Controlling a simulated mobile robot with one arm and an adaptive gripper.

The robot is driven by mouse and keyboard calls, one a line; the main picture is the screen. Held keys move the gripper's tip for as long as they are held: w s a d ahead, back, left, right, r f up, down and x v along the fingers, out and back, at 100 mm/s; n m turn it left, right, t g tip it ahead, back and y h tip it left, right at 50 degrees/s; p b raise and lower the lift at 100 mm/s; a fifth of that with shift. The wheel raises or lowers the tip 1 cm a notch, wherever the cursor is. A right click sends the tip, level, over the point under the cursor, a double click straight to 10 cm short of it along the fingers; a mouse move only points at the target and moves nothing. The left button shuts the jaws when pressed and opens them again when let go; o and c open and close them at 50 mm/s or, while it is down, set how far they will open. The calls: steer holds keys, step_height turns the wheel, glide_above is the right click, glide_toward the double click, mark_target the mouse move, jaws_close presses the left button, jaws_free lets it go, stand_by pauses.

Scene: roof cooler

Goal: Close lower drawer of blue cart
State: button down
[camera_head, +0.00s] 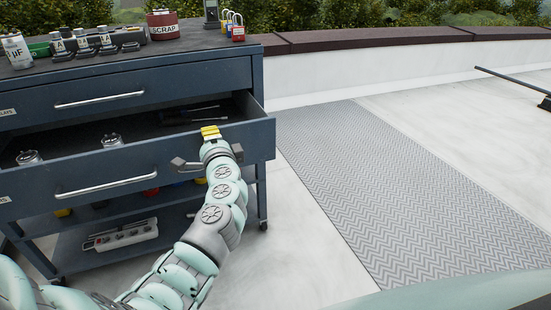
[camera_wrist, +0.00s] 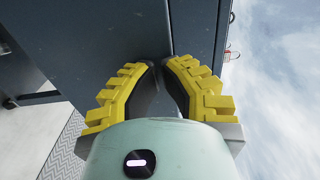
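The blue cart (camera_head: 130,82) stands at the left of the head view. Its upper drawer (camera_head: 30,108) is in. Its lower drawer (camera_head: 40,190) is pulled out, with its inside showing and a silver handle (camera_head: 120,184) across its front. My gripper (camera_head: 210,131) is at the right part of the lower drawer's front, by its top edge. In the wrist view, the yellow-padded fingers (camera_wrist: 160,66) come together at the tips in front of dark blue panels. They look shut, with no separate object seen between them. Whether the tips touch the drawer is unclear.
Padlocks (camera_head: 232,25), a red SCRAP tin (camera_head: 162,25) and cans stand on the cart top. Jars (camera_head: 112,141) and screwdrivers (camera_head: 195,115) lie in the lower drawer. A power strip (camera_head: 122,236) is on the bottom shelf. A grey mat (camera_head: 410,200) covers clear floor at the right.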

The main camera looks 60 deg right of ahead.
steer(key=b+x, duration=1.5)
steer(key=x, duration=0.1)
steer(key=shift+w+d+b, duration=0.25)
steer(key=shift+w+b, duration=0.05)
steer(key=shift+a+r, duration=0.1)
